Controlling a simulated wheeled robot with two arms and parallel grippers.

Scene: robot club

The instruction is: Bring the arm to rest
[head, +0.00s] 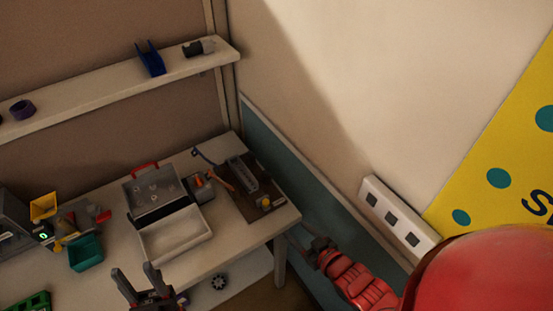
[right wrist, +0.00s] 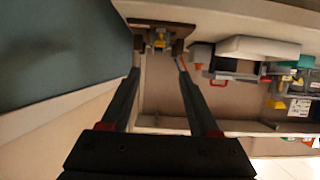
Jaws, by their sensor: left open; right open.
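My right arm (head: 365,287), red, comes in at the lower right of the head view. My right gripper (head: 318,246) is small and dark there, beside the table's right end near the wall. In the right wrist view, my right gripper (right wrist: 159,74) has its two dark fingers spread wide with nothing between them. My left gripper (head: 135,272) is at the lower middle-left of the head view, at the table's front edge. Its dark fingers point up and stand apart, with nothing seen between them.
The table (head: 205,245) holds an open case (head: 178,238), a teal bin (head: 86,254), a yellow bin (head: 43,207) and a brown board (head: 258,212). A shelf (head: 100,88) runs above. A power strip (head: 398,215) is on the right wall.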

